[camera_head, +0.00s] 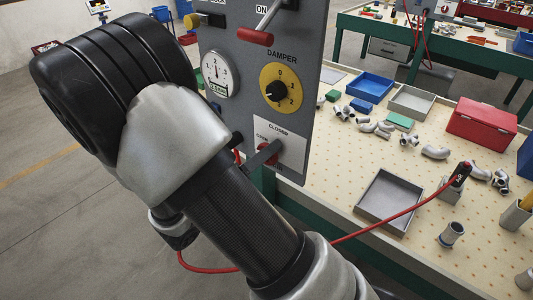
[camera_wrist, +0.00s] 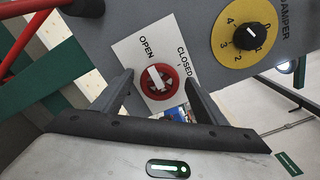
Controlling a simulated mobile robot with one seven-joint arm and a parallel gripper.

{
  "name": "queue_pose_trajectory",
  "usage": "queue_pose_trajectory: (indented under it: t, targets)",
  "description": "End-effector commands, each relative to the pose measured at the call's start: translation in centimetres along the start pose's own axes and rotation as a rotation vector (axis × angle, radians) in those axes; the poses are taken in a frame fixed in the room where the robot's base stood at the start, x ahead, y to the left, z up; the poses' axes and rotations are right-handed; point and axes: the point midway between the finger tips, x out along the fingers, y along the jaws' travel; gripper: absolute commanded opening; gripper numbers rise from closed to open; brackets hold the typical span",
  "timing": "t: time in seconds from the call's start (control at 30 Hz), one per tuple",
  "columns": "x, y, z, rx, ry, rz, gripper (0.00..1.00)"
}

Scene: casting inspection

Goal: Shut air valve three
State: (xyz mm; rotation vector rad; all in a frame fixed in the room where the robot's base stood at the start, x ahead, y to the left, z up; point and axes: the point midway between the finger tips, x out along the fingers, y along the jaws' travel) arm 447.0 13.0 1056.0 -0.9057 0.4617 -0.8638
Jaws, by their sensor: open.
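A round red valve knob with a white bar (camera_wrist: 159,81) is on a white label plate (camera_wrist: 128,50) marked OPEN and CLOSED in the wrist view. The upper end of the bar points toward the OPEN word. No number three can be read on it. My gripper (camera_wrist: 160,77) is open, with one finger on each side of the knob; I cannot tell whether either finger touches it. In the head view the plate (camera_head: 291,150) shows low on the grey panel, and my gripper's fingers and arm hide most of the knob.
Above the plate, the grey panel (camera_head: 240,50) carries a yellow DAMPER dial (camera_head: 270,82), a gauge (camera_head: 217,72) and a red-handled lever (camera_head: 255,37). A workbench (camera_head: 340,170) with trays and pipe castings stands right behind it. A red hose (camera_head: 385,222) runs below my arm.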

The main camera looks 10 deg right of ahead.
Motion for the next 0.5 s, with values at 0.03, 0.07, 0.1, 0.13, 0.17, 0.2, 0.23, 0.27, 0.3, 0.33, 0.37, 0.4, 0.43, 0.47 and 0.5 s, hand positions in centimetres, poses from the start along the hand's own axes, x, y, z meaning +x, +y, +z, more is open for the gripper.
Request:
queue_pose_trajectory:
  t: [0.03, 0.07, 0.1, 0.13, 0.17, 0.2, 0.23, 0.27, 0.3, 0.33, 0.37, 0.4, 0.43, 0.47, 0.5]
  targets:
    - [0.6, 0.0, 0.0, 0.0, 0.001, -0.001, 0.66]
    - [0.9, 0.0, 0.0, 0.0, 0.0, -0.001, 0.66]
    - [1.2, 0.0, 0.0, 0.0, 0.001, -0.001, 0.66]
    - [1.4, 0.0, -0.1, 0.0, 0.001, -0.001, 0.66]
    - [1.5, 0.0, -0.1, 0.0, 0.001, 0.0, 0.66]
    - [1.6, 0.0, 0.0, 0.0, 0.001, 0.0, 0.66]
    - [1.7, 0.0, 0.0, 0.0, 0.0, 0.0, 0.66]
    - [1.8, 0.0, 0.0, 0.0, 0.0, 0.001, 0.66]
    - [1.8, 0.0, 0.0, 0.0, -0.001, 0.001, 0.66]
    - [1.8, 0.0, 0.0, 0.0, -0.001, 0.001, 0.66]
    - [1.8, 0.0, 0.0, 0.0, -0.001, 0.001, 0.66]
    - [1.8, 0.0, 0.0, 0.0, -0.001, 0.001, 0.66]
    - [1.8, 0.0, 0.0, 0.0, -0.001, 0.001, 0.66]
    - [1.8, 0.0, 0.0, 0.0, -0.001, 0.001, 0.66]
    - [1.8, 0.0, 0.0, 0.0, 0.0, 0.001, 0.63]
